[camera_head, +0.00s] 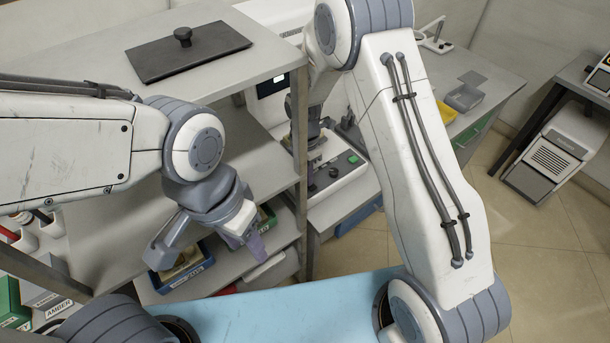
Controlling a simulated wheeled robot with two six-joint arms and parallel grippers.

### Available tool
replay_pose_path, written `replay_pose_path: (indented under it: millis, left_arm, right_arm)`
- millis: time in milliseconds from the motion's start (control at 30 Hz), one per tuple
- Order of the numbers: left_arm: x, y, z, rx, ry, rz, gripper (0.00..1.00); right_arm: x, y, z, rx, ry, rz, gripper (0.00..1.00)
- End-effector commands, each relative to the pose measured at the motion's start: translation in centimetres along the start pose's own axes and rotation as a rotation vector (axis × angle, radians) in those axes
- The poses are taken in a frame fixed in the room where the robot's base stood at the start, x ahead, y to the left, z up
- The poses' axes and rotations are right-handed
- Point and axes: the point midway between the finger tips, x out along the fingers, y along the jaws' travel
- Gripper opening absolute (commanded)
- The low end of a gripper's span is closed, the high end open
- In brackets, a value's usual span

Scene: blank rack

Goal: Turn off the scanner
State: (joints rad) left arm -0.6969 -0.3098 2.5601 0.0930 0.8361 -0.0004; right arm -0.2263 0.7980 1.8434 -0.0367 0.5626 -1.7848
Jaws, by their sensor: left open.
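A white machine (340,190), which looks like the scanner, stands behind the shelf and is partly hidden by my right arm. Its low front part carries a green button (353,158) and a dark round knob (334,172). A dark screen with a small light patch (272,85) shows on its upright part. My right gripper (314,160) points down close to the panel, left of the green button; its fingers are too small and hidden to tell open from shut, or whether they touch. My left gripper (205,248) is open and empty in front of the shelf, well away from the machine.
A grey shelf rack (272,52) stands at left, with a black lidded plate (190,50) on top and a blue bin (182,274) lower down. A side table (490,85) with trays stands behind my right arm.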

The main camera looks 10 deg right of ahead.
Motion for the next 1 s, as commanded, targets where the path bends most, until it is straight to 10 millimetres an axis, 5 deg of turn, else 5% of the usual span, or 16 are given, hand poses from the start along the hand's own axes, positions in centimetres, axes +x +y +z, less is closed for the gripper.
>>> replay_pose_path:
  millis: [300, 667, 833, 1000]
  left_arm:
    - [-0.1, 0.0, 0.0, 0.000, 0.000, 0.000, 0.50]
    - [-0.3, 0.0, 0.0, 0.000, 0.000, 0.000, 0.50]
    - [-1.7, 0.1, -0.1, 0.000, 0.000, 0.000, 0.50]
    - [-4.6, 0.3, -0.2, -0.001, 0.000, 0.000, 0.50]
  right_arm:
    - [1.0, -2.1, -0.2, 0.000, 0.008, -0.025, 0.00]
    - [0.9, -2.5, -0.1, 0.000, 0.007, -0.030, 0.00]
    - [-0.9, -2.1, -0.3, -0.003, 0.004, -0.019, 0.00]
    - [-4.9, -1.2, -0.5, -0.006, -0.003, 0.014, 0.00]
